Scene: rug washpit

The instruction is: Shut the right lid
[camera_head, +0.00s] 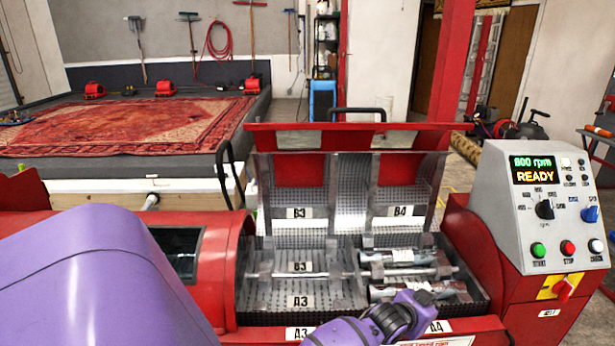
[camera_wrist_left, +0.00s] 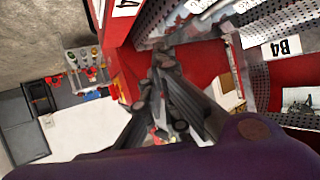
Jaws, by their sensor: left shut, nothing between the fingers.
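The right lid (camera_head: 345,195) stands open and upright at the back of the red machine's tub. Its perforated metal inner side, labelled B3 and B4, faces me, and a black handle (camera_head: 358,112) shows at its top. Part of its perforated inside with the B4 label (camera_wrist_left: 284,46) also shows in the left wrist view. My left gripper (camera_head: 426,298) is over the front right of the open tub, low and apart from the lid. Its dark fingers (camera_wrist_left: 165,62) are shut and empty. My right gripper is not in view.
The tub (camera_head: 300,298) has metal rolls in its right half; the left half looks empty. A red cover (camera_head: 208,265) with a dark window is closed at left. A control panel (camera_head: 545,205) reading READY stands at right. A patterned rug (camera_head: 120,125) lies behind.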

